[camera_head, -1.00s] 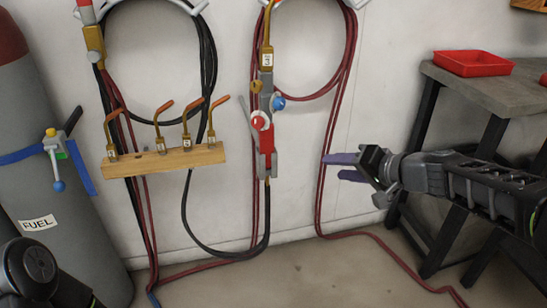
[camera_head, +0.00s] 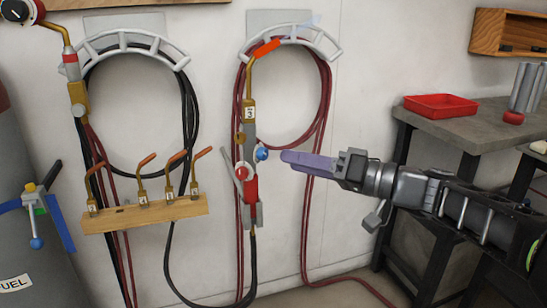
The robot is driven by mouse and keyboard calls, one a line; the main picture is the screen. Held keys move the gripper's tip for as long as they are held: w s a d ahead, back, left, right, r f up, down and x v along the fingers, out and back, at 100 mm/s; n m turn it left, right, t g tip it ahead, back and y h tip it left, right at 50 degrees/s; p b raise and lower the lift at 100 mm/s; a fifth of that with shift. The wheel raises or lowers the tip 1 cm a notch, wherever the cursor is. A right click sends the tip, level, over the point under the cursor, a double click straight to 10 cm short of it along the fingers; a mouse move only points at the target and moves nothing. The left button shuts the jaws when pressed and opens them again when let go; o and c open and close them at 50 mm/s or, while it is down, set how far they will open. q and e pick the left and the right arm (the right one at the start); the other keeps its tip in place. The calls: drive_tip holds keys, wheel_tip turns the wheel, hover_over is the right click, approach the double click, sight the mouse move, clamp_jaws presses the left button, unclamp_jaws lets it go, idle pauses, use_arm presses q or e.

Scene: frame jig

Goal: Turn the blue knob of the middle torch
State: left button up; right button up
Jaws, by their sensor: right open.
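The torch in the middle of the picture (camera_head: 249,110) hangs upright on the wall, with a brass neck, a label reading 3 and a red lower part. Its blue knob (camera_head: 262,154) sticks out on its right side. My right gripper (camera_head: 288,160) comes in from the right with its purple fingers pointing left at the knob. The fingertips are close to the knob, with a small gap in the picture. The fingers overlap in this view, so the space between them is hidden. The gripper is open and holds nothing visible. My left gripper is out of view.
Red hoses (camera_head: 324,110) hang in a loop behind the torch and my fingers. Another torch (camera_head: 76,95) hangs to the left above a wooden rack (camera_head: 145,214) of brass tips. A grey workbench (camera_head: 455,128) with a red tray (camera_head: 440,105) stands at right.

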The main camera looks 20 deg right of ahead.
sight(266, 155)
drive_tip(key=x, duration=0.5)
drive_tip(key=shift+w+a, duration=0.3)
drive_tip(key=shift+c, duration=0.5)
clamp_jaws()
